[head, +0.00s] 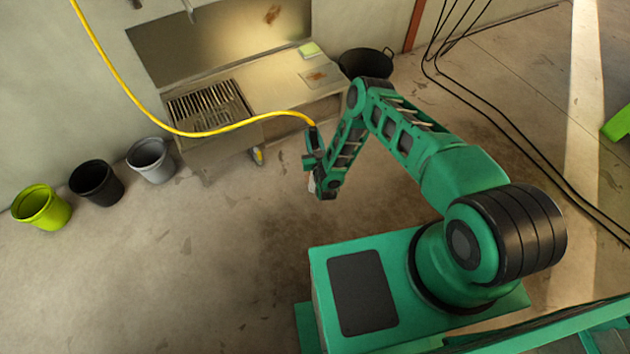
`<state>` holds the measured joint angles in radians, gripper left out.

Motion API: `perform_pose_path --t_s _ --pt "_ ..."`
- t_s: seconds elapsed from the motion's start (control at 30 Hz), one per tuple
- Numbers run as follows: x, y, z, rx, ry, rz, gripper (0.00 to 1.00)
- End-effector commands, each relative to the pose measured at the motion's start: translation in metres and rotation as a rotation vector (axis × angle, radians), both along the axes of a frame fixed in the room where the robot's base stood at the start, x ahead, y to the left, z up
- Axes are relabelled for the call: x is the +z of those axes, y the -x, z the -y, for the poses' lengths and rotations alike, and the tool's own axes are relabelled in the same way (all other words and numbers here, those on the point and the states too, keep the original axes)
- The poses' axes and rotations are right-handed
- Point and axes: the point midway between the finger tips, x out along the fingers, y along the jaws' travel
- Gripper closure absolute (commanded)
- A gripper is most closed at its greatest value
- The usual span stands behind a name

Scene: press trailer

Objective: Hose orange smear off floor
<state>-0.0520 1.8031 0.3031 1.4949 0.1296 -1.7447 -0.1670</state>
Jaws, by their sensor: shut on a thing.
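My gripper (311,162) hangs over the floor in front of the steel sink unit, shut on the hose's dark end piece (313,137). The yellow hose (200,133) runs from that end in a low arc across the sink front and up to the top left. The fingertips and the nozzle's outlet are too small to make out. The concrete floor (205,270) has brownish, dark stains, but no clear orange smear shows on it; part is hidden by my arm and base. Rusty orange-brown marks show on the steel backsplash (272,14) and the worktop (318,75).
The sink unit (210,145) has a slatted drain and a green sponge-like block (309,49). Lime (42,208), black (96,182) and grey (150,160) buckets stand left. A black tub (366,63) stands right of the sink. Black cables (500,130) cross the right floor.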

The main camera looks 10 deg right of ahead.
Motion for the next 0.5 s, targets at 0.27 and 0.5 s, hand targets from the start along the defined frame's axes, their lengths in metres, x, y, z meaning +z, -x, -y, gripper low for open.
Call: perform_pose_path --t_s 0.27,0.5 --pt "0.001 -0.014 -0.005 0.0 -0.001 0.003 0.96" --pt "0.001 -0.026 -0.009 0.0 -0.001 0.003 0.96"
